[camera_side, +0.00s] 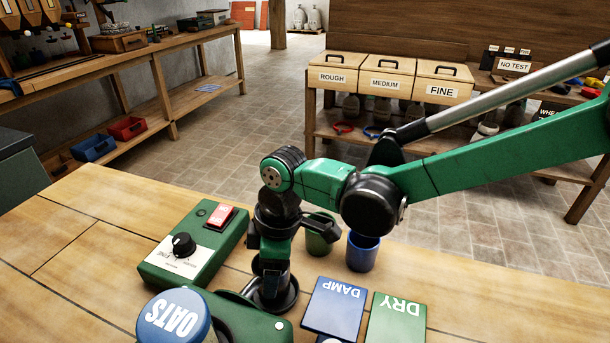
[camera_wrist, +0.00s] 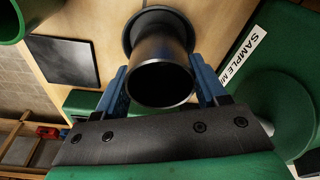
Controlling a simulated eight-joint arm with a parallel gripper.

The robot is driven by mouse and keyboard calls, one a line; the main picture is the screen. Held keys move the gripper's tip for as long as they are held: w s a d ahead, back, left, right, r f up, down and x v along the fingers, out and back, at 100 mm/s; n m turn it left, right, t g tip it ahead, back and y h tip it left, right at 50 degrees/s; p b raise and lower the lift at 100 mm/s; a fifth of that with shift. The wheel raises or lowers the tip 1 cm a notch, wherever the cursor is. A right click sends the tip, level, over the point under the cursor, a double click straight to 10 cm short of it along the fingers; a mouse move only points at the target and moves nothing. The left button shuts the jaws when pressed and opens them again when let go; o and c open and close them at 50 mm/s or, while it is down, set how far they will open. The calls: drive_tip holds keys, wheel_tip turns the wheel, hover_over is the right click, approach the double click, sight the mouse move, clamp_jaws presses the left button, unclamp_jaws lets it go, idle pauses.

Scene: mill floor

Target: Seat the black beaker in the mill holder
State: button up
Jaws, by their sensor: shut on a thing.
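My gripper (camera_side: 270,268) points down over the bench and is shut on the black beaker (camera_side: 269,289). In the wrist view the beaker (camera_wrist: 160,62) is between the two blue fingers, its dark open mouth towards the camera. The round black mill holder (camera_side: 292,298) is at the beaker's lower end, beside the green mill body (camera_side: 245,318). In the wrist view a wider black ring (camera_wrist: 133,25) surrounds the beaker's far end. I cannot tell whether the beaker's bottom rests in the holder or is slightly above it. The fingers hide part of the beaker in the side view.
A green cup (camera_side: 319,240) and a blue cup (camera_side: 362,254) stand behind the gripper. Blue DAMP (camera_side: 334,305) and green DRY (camera_side: 397,318) plates lie to the right. A green control box (camera_side: 195,245) and an OATS jar (camera_side: 172,318) are at left. The bench's far left is clear.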

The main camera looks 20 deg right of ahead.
drive_tip(key=shift+f, duration=0.6)
drive_tip(key=o, duration=1.1)
drive_tip(key=shift+r, duration=0.1)
wheel_tip(320, 180, up, 11)
drive_tip(key=d, duration=0.1)
drive_tip(key=shift+s+d, duration=0.25)
drive_tip(key=shift+s, duration=0.1)
drive_tip(key=shift+d, duration=0.4)
drive_tip(key=s+d+m+t, duration=0.3)
drive_tip(key=d+m, duration=0.3)
drive_tip(key=d, duration=0.4)
drive_tip(key=s+d+m+t+h, duration=0.1)
drive_tip(key=s+d+m+t, duration=0.2)
drive_tip(key=d+m, duration=0.4)
drive_tip(key=d, duration=0.4)
drive_tip(key=shift+s+d+f+h, duration=0.2)
drive_tip(key=shift+s+f+h, duration=0.05)
drive_tip(key=shift+h, duration=0.05)
